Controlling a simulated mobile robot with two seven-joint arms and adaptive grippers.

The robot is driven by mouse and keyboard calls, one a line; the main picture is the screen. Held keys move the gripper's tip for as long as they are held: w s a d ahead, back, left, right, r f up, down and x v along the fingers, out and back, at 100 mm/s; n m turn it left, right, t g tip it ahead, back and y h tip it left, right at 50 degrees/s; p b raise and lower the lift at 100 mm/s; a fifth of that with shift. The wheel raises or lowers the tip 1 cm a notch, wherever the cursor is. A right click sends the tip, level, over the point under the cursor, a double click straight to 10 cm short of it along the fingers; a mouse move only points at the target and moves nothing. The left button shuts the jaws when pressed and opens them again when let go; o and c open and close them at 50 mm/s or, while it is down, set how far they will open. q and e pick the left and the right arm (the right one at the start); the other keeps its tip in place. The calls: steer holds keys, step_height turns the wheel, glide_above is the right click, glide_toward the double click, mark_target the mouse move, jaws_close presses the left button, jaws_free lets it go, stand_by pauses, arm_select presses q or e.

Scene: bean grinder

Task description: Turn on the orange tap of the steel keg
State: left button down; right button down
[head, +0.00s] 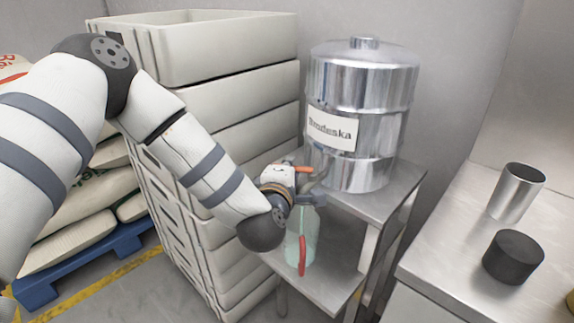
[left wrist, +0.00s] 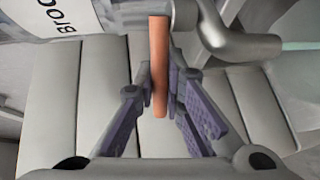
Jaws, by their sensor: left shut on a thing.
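The steel keg (head: 362,105) stands on the upper shelf of a metal stand and has a white label. Its orange tap handle (head: 304,169) sticks out low at the front left. In the left wrist view the orange handle (left wrist: 159,50) lies lengthwise between the fingers, beside the grey tap spout (left wrist: 235,42). My left gripper (left wrist: 160,88) is shut on the orange handle, with a finger on each side. In the head view my left gripper (head: 308,178) partly hides the tap. My right gripper is not in view.
A greenish clear jug (head: 293,243) with a red handle stands below the tap on the lower shelf (head: 335,283). Stacked cream crates (head: 225,85) rise close behind my left arm. A steel cup (head: 515,195) and a black cylinder (head: 513,258) stand on the right counter.

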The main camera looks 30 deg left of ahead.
arm_select(q)
steer(key=shift+s+n+y, duration=0.2)
steer(key=shift+n+y, duration=0.2)
steer(key=shift+y, duration=0.1)
steer(key=c, duration=1.7)
jaws_free()
steer(key=shift+o, duration=0.2)
steer(key=v, duration=1.2)
steer(key=shift+d+r, duration=0.15)
steer(key=shift+r, duration=0.1)
